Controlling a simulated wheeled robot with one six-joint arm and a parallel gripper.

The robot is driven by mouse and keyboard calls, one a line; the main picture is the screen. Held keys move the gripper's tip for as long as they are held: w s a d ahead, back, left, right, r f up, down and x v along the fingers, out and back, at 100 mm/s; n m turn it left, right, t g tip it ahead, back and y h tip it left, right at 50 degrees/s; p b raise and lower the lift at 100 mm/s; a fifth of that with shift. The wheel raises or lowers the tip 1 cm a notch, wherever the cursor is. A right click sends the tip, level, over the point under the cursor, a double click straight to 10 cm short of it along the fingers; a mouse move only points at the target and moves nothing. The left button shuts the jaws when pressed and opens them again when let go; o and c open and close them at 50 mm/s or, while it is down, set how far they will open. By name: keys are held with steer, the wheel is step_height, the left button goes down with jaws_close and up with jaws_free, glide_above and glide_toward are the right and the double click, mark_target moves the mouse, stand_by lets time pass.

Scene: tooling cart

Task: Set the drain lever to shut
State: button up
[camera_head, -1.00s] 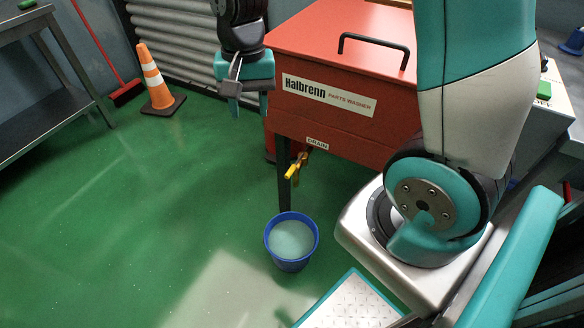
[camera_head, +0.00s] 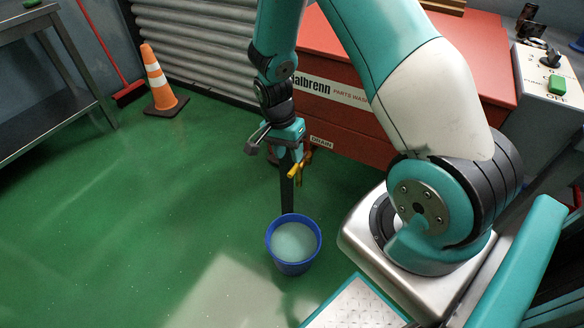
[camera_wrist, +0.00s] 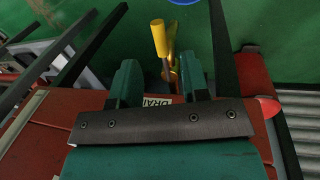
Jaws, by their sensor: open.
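The yellow drain lever (camera_head: 293,171) sticks out under the red parts washer (camera_head: 335,120), below its white DRAIN label (camera_head: 321,141). In the wrist view the lever (camera_wrist: 159,38) shows its yellow grip beyond the fingertips, with a yellow valve part (camera_wrist: 173,62) beside it. My gripper (camera_head: 288,152) is open and empty, just above and near the lever in the head view. In the wrist view its two teal fingers (camera_wrist: 160,78) point toward the lever, apart from each other. I cannot tell whether a finger touches the lever. My gripper hides part of the valve in the head view.
A blue bucket (camera_head: 294,262) of pale liquid stands on the green floor below the lever. An orange cone (camera_head: 160,82) and a grey bench (camera_head: 50,85) are at left. The floor at left is clear.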

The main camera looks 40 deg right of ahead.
steer(key=f, duration=0.3)
steer(key=s+f, duration=0.1)
steer(key=f, duration=0.1)
steer(key=shift+d+b, duration=0.15)
steer(key=shift+b, duration=0.15)
steer(key=shift+w, duration=0.1)
jaws_close()
